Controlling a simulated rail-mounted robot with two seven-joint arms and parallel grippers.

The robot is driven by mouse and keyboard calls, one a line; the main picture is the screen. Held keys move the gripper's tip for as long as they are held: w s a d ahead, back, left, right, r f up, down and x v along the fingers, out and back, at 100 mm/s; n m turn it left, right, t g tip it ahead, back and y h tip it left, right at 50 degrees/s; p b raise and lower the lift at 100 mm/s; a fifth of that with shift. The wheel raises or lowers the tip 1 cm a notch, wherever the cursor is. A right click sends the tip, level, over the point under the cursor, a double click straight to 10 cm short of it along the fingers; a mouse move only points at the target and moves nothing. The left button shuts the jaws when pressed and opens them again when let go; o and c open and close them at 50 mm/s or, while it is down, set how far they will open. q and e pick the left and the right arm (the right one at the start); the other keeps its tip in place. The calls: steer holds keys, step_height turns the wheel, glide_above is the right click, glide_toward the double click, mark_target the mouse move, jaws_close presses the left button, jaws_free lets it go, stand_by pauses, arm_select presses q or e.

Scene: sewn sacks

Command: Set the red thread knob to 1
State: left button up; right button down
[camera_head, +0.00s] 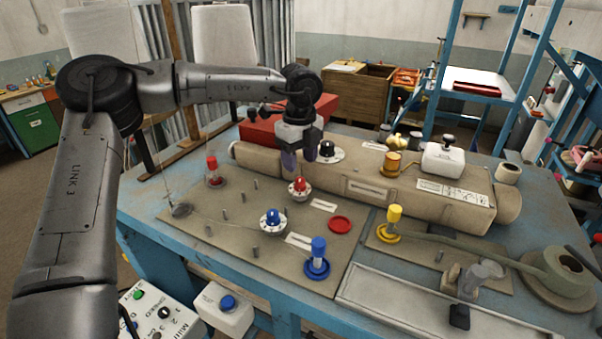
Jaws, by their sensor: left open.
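The red thread knob (300,184) sits on a small white dial on the brown plate, near the middle of the bench. The dial's marks are too small to read, so I cannot tell its setting. My left gripper (299,164) points down just above and behind the knob, with its dark fingers apart and nothing between them. The fingers appear clear of the knob. My right gripper does not show.
A blue knob (273,218) stands in front of the red one. A black knob (327,149) is on the tan machine housing (360,187) behind. Red (212,173) and blue (318,259) spool posts and several short metal pins stand on the plate.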

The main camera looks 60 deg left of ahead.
mark_target(300, 179)
arm_select(q)
steer(key=shift+f+p, duration=0.65)
steer(key=shift+f, duration=2.1)
